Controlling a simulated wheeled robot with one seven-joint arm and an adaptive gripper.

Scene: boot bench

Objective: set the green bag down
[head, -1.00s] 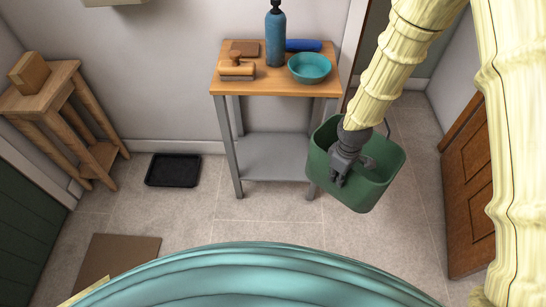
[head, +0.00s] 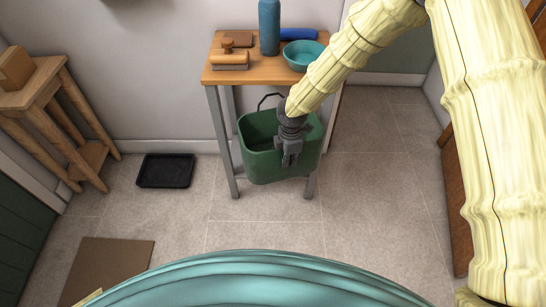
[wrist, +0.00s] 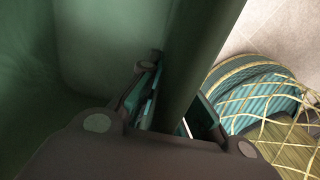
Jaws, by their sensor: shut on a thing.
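The green bag (head: 262,163) is an open-topped, bucket-like tote with a thin dark handle. It hangs in front of the small bench's lower shelf in the head view, roughly upright. My gripper (head: 290,155) is shut on its near rim, with one finger inside and one outside. In the wrist view the bag's green wall (wrist: 195,60) runs between the fingers of my gripper (wrist: 170,110). The bag hides most of the lower shelf. I cannot tell whether its bottom touches anything.
The wooden-topped bench (head: 240,76) holds a brush (head: 230,61), a blue bottle (head: 269,28) and a teal bowl (head: 303,55). A black tray (head: 165,171) and a brown mat (head: 115,268) lie on the floor. A wooden stand (head: 38,85) is at left. Floor (head: 385,185) at right is clear.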

